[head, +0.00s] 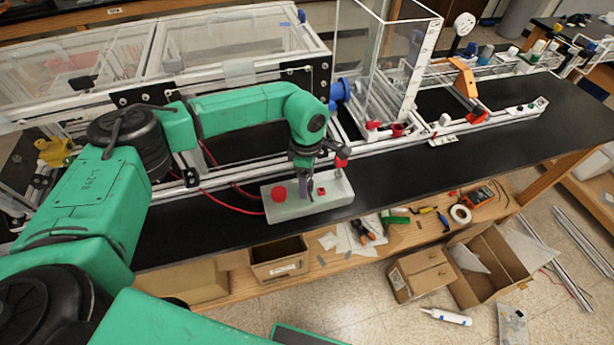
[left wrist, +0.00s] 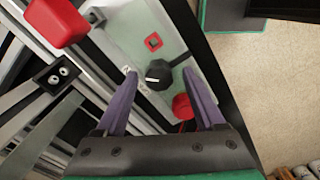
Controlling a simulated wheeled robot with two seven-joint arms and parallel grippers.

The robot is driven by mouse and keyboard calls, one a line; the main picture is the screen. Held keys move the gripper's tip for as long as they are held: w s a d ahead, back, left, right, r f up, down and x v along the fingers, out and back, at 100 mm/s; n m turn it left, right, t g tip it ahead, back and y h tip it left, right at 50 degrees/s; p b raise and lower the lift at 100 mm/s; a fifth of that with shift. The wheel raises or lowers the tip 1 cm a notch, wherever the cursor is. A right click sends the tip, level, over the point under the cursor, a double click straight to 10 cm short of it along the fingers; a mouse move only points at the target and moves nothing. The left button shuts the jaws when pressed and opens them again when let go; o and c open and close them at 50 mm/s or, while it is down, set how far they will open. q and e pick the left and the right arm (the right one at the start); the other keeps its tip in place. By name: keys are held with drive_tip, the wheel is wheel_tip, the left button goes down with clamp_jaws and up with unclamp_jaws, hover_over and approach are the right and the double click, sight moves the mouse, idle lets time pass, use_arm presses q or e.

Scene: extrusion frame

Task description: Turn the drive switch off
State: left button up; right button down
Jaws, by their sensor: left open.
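The pale control box (head: 335,203) lies on the black bench top near its front edge; it also shows in the left wrist view (left wrist: 122,38). It carries a black rotary knob (left wrist: 158,75) with a light pointer mark, a round red button (head: 278,193) and a small red square (head: 321,190). The knob is probably the drive switch; its label is too small to read. My left gripper (head: 309,193) points down over the box. In the left wrist view its purple fingers (left wrist: 160,76) are open, one on each side of the knob. Contact cannot be told. My right gripper is out of view.
A red block (head: 341,163) stands close beside the gripper. Behind is an aluminium frame with clear covers (head: 235,45). A red cable (head: 222,203) runs to the box. The bench top to the right (head: 440,170) is clear. Tools and cartons (head: 420,272) lie on the shelf and floor below.

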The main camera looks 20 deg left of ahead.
use_arm(q)
drive_tip(key=c, duration=0.9)
clamp_jaws()
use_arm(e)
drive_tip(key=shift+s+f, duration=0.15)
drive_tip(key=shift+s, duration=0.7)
